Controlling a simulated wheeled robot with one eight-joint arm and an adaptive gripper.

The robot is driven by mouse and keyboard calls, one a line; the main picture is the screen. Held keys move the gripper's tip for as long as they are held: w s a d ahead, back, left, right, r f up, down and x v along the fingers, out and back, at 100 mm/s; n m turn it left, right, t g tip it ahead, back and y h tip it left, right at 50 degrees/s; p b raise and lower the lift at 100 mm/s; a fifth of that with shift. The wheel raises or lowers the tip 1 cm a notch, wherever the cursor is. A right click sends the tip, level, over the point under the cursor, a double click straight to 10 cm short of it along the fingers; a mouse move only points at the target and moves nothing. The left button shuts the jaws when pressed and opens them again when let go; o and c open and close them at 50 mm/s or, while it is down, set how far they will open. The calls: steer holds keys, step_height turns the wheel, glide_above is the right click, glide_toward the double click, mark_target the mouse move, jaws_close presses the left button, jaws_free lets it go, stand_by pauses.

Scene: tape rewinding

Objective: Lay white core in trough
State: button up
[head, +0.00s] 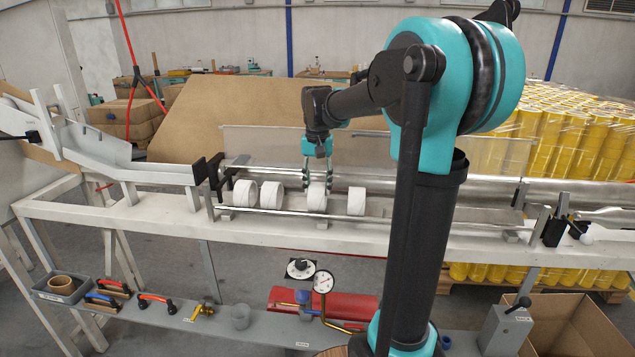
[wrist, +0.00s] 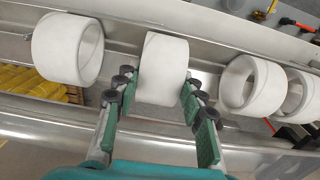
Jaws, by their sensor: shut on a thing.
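My gripper (head: 317,181) reaches down over the metal rails and is shut on a white core (head: 317,200). In the wrist view, my gripper's fingers (wrist: 158,100) sit on both sides of this white core (wrist: 163,72). More white cores lie in the same row, two to its left (head: 245,193) (head: 270,195) and one to its right (head: 356,202). The row lies in a long trough-like channel (head: 420,212) between metal bars on the white bench. I cannot tell whether the held core touches the channel floor.
A white chute (head: 120,163) slopes down at the left. A lever with a white knob (head: 585,238) stands at the right end. A shelf below holds tools and a gauge (head: 323,282). An open cardboard box (head: 570,325) is at bottom right. The channel right of the cores looks clear.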

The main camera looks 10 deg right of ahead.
steer(key=o, duration=0.9)
step_height(320, 180, up, 12)
stand_by(0.3)
steer(key=shift+d, duration=0.1)
stand_by(0.3)
